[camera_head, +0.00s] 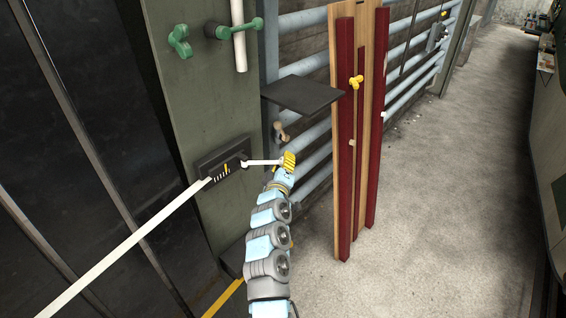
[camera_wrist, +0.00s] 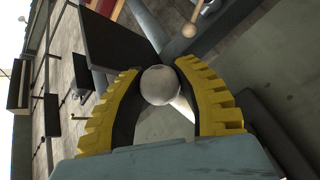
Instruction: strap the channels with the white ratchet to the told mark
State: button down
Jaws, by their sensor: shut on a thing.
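The white ratchet (camera_head: 243,163) is on a dark plate fixed to a green-grey post. Its white lever (camera_head: 264,162) points right. My gripper (camera_head: 288,160) is at the lever's end, its yellow fingers shut on a round white knob (camera_wrist: 160,86), which sits between both fingers in the wrist view. Beside the pivot is a row of several marks (camera_head: 221,172), white with one yellow; details are too small to read. A white strap (camera_head: 125,245) runs taut from the plate to the lower left, across tall dark upright channels (camera_head: 85,130).
A dark shelf (camera_head: 303,95) juts out above my gripper. A wooden board (camera_head: 369,120) with red strips and a yellow clamp (camera_head: 355,82) stands to the right. Green clamps (camera_head: 180,41) and grey-blue pipes (camera_head: 312,158) are behind. The floor at right (camera_head: 450,190) is clear.

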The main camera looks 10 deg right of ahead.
jog(key=shift+a+r, duration=0.15)
jog(key=c, duration=0.6)
grip_release()
jog(key=shift+a, duration=0.15)
jog(key=shift+c, duration=0.2)
jog(key=shift+s, duration=0.15)
jog(key=shift+s, duration=0.25)
jog(key=v, duration=1.1)
jog(key=shift+s, duration=0.1)
